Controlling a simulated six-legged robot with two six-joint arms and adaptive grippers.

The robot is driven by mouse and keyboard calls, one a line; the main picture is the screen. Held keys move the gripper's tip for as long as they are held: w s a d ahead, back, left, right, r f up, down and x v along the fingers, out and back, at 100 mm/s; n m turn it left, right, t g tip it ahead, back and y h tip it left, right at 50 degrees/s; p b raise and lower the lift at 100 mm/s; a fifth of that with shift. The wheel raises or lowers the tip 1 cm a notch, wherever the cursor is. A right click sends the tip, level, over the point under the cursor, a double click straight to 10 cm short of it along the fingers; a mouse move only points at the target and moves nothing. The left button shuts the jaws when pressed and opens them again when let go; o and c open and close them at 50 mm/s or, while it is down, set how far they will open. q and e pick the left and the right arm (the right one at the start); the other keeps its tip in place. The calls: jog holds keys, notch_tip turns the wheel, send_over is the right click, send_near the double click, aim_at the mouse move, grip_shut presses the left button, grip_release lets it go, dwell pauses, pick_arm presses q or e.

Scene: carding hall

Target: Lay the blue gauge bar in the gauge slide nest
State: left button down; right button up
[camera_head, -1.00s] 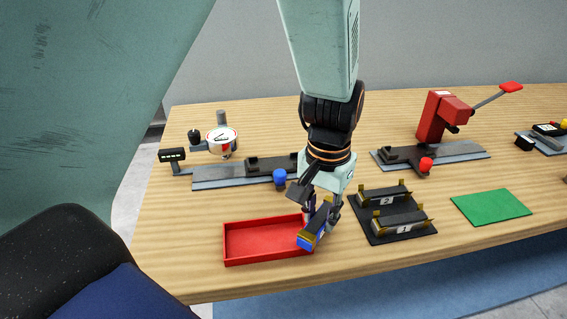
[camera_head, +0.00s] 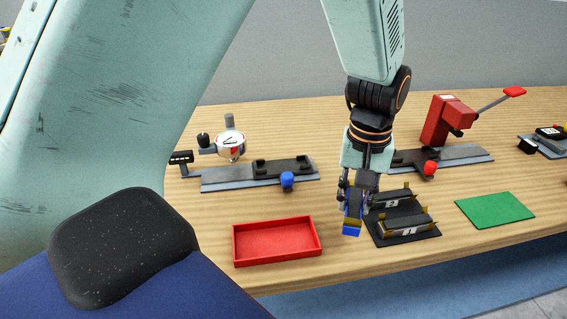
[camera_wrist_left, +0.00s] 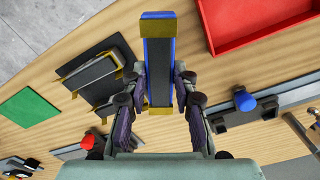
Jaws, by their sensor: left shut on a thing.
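My left gripper (camera_head: 356,203) is shut on the blue gauge bar (camera_head: 351,227), which has a blue end and a dark top face. In the left wrist view, the bar (camera_wrist_left: 158,58) stands lengthwise between the two fingers, with blue sides and gold-coloured bands. The gripper is in front of the numbered rack's left edge, right of the red tray. The gauge slide (camera_head: 225,183) lies behind and to the left. Its dark nest block (camera_head: 283,165) looks empty, with a blue knob (camera_head: 287,180) in front. My right gripper is not in view.
A red tray (camera_head: 235,246) is empty. A black rack (camera_head: 418,238) holds dark bars marked 1 and 2. A red lever press (camera_head: 446,121) with a red knob stands behind it. A green mat (camera_head: 495,208) lies right. A dial gauge (camera_head: 230,143) stands over the slide's left part.

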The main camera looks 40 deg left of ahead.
pick_arm(q)
jog(key=w+a+r+n+p, duration=0.1)
jog(key=w+a+r+n, duration=0.2)
jog(key=a+n, duration=0.15)
notch_tip(320, 180, up, 3)
jog(key=n+p, duration=0.4)
jog(key=n, duration=1.4)
send_over(282, 166)
notch_tip(282, 166, down, 6)
jog(key=shift+w+a+f+b, duration=0.1)
jog(key=shift+b, duration=0.5)
notch_tip(282, 166, down, 4)
jog(key=shift+r+b, duration=0.25)
jog(key=shift+b, duration=0.05)
jog(key=shift+f, duration=0.15)
jog(key=c, duration=1.3)
grip_release()
jog(key=shift+o, duration=1.2)
